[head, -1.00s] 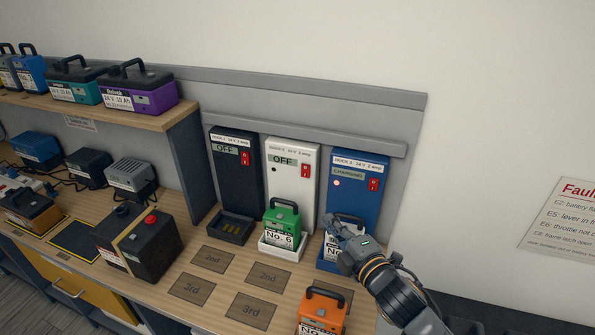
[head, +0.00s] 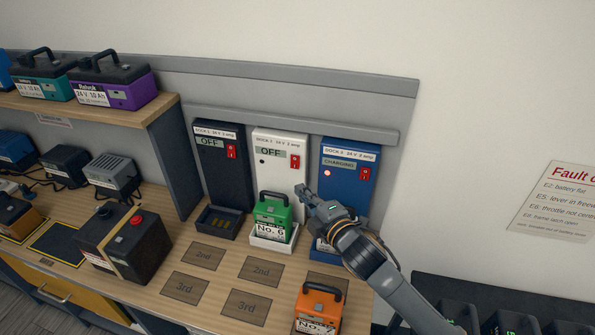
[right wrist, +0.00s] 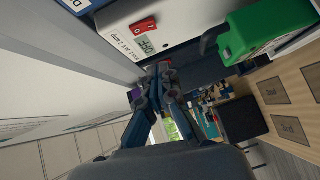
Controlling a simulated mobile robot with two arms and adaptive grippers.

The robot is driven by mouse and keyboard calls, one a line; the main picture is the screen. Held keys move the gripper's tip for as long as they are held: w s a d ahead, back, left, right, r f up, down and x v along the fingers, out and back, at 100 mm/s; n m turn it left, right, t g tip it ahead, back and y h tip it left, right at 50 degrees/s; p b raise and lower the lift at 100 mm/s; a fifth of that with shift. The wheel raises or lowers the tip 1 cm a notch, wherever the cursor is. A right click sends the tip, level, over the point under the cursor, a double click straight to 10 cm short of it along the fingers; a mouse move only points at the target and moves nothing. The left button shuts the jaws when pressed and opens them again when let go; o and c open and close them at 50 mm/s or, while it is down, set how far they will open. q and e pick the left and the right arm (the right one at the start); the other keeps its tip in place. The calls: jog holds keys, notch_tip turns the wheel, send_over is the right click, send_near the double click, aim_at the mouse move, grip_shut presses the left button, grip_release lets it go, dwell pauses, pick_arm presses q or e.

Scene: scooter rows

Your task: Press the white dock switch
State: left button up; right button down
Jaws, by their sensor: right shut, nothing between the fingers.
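The white dock (head: 277,181) stands between the black dock (head: 219,165) and the blue dock (head: 346,185). Its red switch (head: 295,162) is at its upper right and its display reads OFF. The switch also shows in the right wrist view (right wrist: 143,26). A green battery (head: 272,213) marked No. 6 sits in the white dock's tray. My right gripper (head: 302,192) is shut and empty, below the switch and in front of the gap between the white and blue docks. It hides part of the blue dock's lower half. My left gripper is not in view.
The blue dock's display reads CHARGING beside a lit red lamp. An orange battery (head: 318,309) stands on the bench at front right. A black tester-like box (head: 124,241) with a red button stands at left. Marked bench spaces (head: 247,304) lie clear in front.

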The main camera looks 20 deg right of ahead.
aim_at(295, 162)
jog(key=w, duration=0.2)
jog(key=w+p, duration=0.1)
jog(key=w, duration=0.2)
jog(key=w+d+p, duration=0.1)
jog(key=w, duration=0.2)
jog(key=shift+d+f, duration=0.1)
jog(key=shift+f, duration=0.3)
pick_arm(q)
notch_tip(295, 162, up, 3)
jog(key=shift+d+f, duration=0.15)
pick_arm(e)
jog(key=shift+w, duration=0.1)
